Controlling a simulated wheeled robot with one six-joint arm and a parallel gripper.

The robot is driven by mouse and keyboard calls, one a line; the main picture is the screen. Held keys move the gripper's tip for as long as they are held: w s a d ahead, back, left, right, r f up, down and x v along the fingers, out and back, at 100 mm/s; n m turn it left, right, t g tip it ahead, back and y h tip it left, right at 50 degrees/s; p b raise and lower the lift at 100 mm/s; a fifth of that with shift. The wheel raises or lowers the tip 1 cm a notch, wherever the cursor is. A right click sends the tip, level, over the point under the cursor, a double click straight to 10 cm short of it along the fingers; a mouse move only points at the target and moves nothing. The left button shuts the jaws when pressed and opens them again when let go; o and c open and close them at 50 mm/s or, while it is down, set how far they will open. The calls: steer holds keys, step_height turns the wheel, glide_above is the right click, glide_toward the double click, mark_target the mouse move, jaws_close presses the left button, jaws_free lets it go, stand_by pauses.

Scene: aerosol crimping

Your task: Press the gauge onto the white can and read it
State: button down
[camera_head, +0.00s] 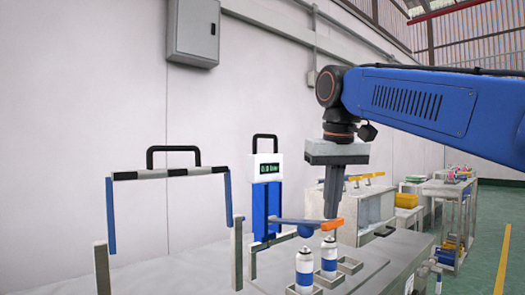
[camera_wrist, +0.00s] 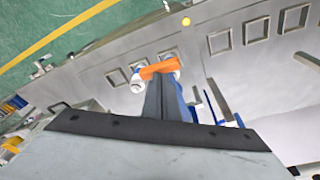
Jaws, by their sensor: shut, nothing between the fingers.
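Two white cans with blue bands stand in holders on the bench, a front one (camera_head: 304,268) and a rear one (camera_head: 328,258). The gauge's white display box (camera_head: 267,167) tops a blue stand and appears to read 0.0 bar. A lever with an orange end (camera_head: 331,224) reaches from the stand over the cans, with a blue knob (camera_head: 306,231) above the front can. My gripper (camera_head: 331,215) points down, shut and empty, at the orange end. In the wrist view the orange end (camera_wrist: 158,69) lies just past the fingertips (camera_wrist: 160,82); contact is unclear.
A frame with a black handle and striped bar (camera_head: 170,173) stands at the left. Several square holders lie along the bench; some empty ones (camera_wrist: 257,31) show in the wrist view. Green floor (camera_head: 485,230) is at the right.

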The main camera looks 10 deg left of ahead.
mark_target(334, 222)
steer(key=shift+s+d+f, duration=0.15)
steer(key=shift+d+f, duration=0.05)
steer(key=shift+f, duration=0.75)
steer(key=shift+s+d+f, duration=0.15)
steer(key=shift+d+f, duration=0.05)
steer(key=shift+f, duration=0.75)
steer(key=shift+r, duration=0.1)
step_height(334, 222, up, 14)
steer(key=w+a, duration=0.1)
steer(key=shift+w+a, duration=0.2)
steer(key=shift+a, duration=0.2)
stand_by(0.3)
